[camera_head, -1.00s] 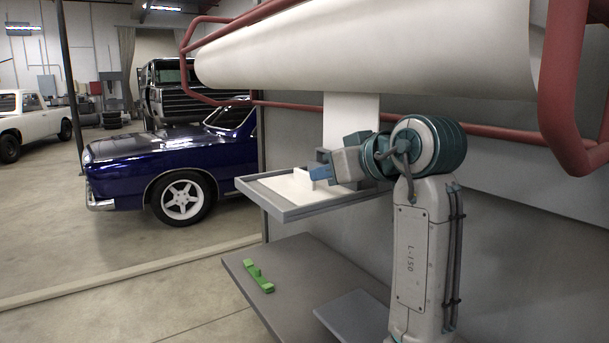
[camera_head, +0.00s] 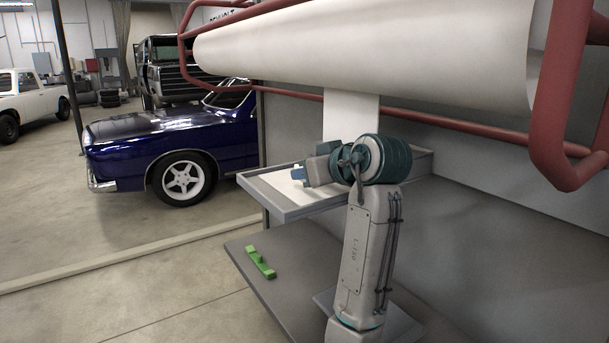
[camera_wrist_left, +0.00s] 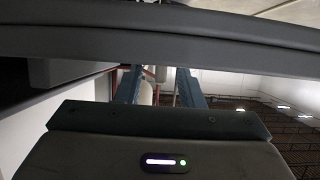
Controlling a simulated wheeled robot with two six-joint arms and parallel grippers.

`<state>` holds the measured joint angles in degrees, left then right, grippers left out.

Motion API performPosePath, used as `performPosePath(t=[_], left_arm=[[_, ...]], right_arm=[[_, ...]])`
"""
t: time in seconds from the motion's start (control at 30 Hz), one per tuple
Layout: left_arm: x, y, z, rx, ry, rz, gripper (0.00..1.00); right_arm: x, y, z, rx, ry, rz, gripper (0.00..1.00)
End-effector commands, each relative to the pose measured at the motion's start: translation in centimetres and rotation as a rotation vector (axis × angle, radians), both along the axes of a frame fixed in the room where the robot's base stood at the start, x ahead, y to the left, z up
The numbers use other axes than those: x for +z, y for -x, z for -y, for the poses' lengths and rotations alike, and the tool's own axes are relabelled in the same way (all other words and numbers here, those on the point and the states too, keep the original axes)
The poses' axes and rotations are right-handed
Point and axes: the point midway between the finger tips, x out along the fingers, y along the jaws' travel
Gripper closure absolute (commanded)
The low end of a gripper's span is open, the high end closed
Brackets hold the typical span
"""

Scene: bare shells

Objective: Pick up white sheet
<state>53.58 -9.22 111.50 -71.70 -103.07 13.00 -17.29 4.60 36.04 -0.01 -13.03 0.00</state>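A white sheet (camera_head: 350,118) hangs from under a large white roll (camera_head: 370,50) and drops behind my arm. A white surface, perhaps more of the sheet, lies in the shallow grey tray (camera_head: 308,210). My left gripper (camera_head: 298,174) is over the tray, its blue fingers pointing left, to the left of the hanging sheet. In the left wrist view the two blue fingers (camera_wrist_left: 160,85) stand apart. A pale upright shape shows between them in the background; I cannot tell what it is. My arm hides the lower part of the hanging strip. My right gripper is not in view.
A red tube frame (camera_head: 555,110) surrounds the roll. A grey lower shelf (camera_head: 300,265) holds a green bar-like object (camera_head: 261,262). A grey wall stands behind at right. A blue car (camera_head: 165,145) is parked at left, with open floor in front.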

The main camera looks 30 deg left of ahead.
Motion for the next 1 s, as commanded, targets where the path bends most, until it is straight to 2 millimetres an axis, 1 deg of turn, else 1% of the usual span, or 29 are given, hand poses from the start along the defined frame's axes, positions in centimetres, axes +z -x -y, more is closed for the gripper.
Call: performPosePath(t=[0.03, 0.1, 0.33, 0.37, 0.5, 0.53, 0.87, 1.0], left_arm=[[-0.08, -0.13, -0.44, 0.001, -0.002, -0.001, 0.65], [-0.26, -0.25, -0.67, 0.000, 0.000, -0.001, 0.65], [-0.40, -0.31, -0.74, -0.001, 0.000, 0.000, 0.65], [-0.40, -0.31, -0.74, -0.001, 0.000, 0.000, 0.67], [-0.39, -0.30, -0.73, -0.001, 0.000, 0.000, 0.95], [-0.38, -0.30, -0.73, -0.001, 0.000, 0.000, 1.00], [-0.34, -0.30, -0.72, -0.001, 0.001, 0.000, 1.00], [0.15, -0.31, -0.72, -0.001, 0.001, 0.000, 1.00]], right_arm=[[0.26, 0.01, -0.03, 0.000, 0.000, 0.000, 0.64], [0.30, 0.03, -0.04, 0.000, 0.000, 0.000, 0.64], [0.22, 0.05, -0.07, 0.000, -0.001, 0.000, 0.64], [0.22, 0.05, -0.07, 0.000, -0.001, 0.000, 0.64], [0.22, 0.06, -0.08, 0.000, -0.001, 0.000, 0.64], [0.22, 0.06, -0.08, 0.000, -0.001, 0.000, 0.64], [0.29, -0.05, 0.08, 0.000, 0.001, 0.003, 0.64], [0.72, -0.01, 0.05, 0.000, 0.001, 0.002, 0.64]])
